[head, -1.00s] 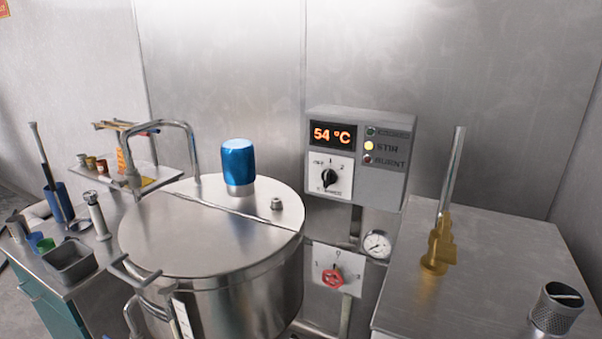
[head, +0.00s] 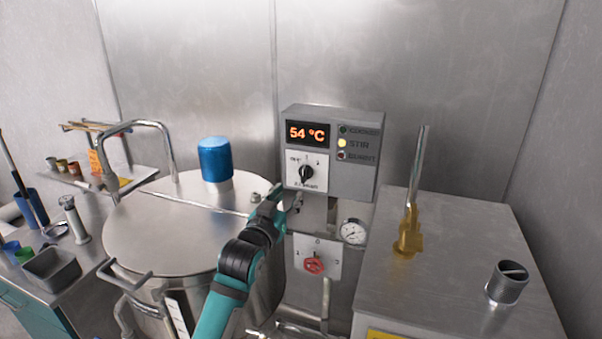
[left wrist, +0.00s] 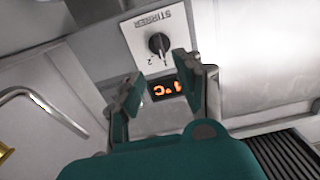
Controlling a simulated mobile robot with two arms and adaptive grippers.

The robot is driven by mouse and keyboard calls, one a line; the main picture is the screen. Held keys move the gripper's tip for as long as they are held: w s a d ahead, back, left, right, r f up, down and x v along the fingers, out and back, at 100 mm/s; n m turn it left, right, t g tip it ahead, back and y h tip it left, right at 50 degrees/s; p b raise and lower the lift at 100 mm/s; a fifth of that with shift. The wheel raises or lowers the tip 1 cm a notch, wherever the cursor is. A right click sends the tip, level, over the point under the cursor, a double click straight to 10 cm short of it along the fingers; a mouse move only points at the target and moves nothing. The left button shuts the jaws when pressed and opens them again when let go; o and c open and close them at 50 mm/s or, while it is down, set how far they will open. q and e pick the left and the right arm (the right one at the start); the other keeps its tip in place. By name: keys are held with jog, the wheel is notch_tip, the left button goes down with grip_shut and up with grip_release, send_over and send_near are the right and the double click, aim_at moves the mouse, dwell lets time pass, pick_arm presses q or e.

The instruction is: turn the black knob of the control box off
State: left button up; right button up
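The grey control box (head: 357,157) hangs on the metal wall and its display reads 54 °C. Its black knob (head: 306,172) sits on a white plate below the display; the exact setting is hard to read. In the left wrist view the knob (left wrist: 158,44) shows beyond the fingertips, on the plate marked STIRRER, upside down. My left gripper (head: 288,196) is just below and left of the knob in the head view. In the left wrist view its two fingers (left wrist: 155,76) are apart with nothing between them, not touching the knob. My right gripper is not in view.
A large steel pot (head: 180,235) with a blue cap (head: 215,160) stands left of the box, under my left arm. A steel cabinet (head: 460,270) with a brass fitting (head: 409,235) is at right.

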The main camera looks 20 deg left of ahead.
aim_at(303, 175)
pick_arm(q)
jog(key=w+p, duration=0.2)
jog(key=w, duration=0.7)
jog(key=shift+w+d, duration=0.1)
jog(key=shift+d, duration=0.1)
jog(key=shift+w, duration=0.7)
grip_shut()
